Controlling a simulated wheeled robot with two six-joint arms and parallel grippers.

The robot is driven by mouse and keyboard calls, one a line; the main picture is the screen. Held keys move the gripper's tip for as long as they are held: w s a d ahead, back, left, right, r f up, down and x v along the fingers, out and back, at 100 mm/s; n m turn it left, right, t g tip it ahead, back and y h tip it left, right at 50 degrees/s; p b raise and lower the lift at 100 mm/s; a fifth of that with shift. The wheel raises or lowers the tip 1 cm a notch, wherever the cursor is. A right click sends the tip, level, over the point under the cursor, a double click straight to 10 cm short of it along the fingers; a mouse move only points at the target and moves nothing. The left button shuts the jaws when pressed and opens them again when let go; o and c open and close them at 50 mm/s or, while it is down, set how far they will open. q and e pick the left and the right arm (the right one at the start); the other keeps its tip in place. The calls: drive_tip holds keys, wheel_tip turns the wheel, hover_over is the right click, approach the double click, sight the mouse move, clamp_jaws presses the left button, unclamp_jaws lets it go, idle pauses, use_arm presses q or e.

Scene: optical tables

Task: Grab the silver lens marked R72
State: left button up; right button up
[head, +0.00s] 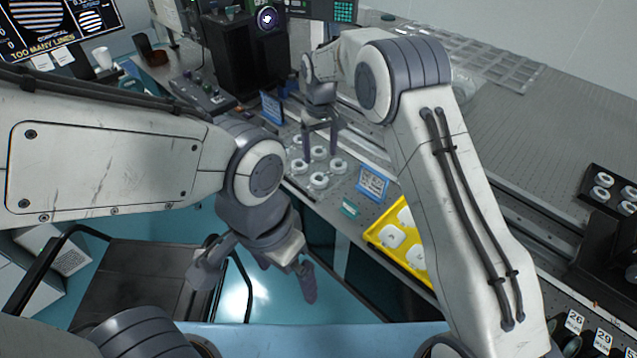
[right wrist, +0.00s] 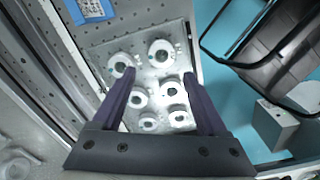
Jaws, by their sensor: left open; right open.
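Several silver ring-shaped lenses stand on a grey plate, in the head view (head: 320,180) and in the right wrist view (right wrist: 161,53). Their markings are too small to read, so I cannot tell which is R72. My right gripper (head: 320,155) is open and empty, pointing down above the lens plate. In the right wrist view its fingertips (right wrist: 158,77) frame the group, with a lens (right wrist: 138,97) and another lens (right wrist: 171,89) between the fingers. My left gripper (head: 254,280) is open and empty, low in front of the table edge.
A yellow tray (head: 372,236) with white pieces lies right of the lens plate, near a blue-framed card (head: 373,184). Another blue sign (head: 271,108) stands behind the lenses. A black cart (head: 135,280) stands on the floor at left. A black holder with rings (head: 590,205) is at far right.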

sight(319, 178)
wheel_tip(319, 178, down, 4)
drive_tip(key=shift+r, duration=0.25)
drive_tip(key=shift+a+f+p, duration=0.1)
drive_tip(key=shift+f+p, duration=0.85)
drive_tip(key=shift+f, duration=1.8)
drive_tip(key=c, duration=1.1)
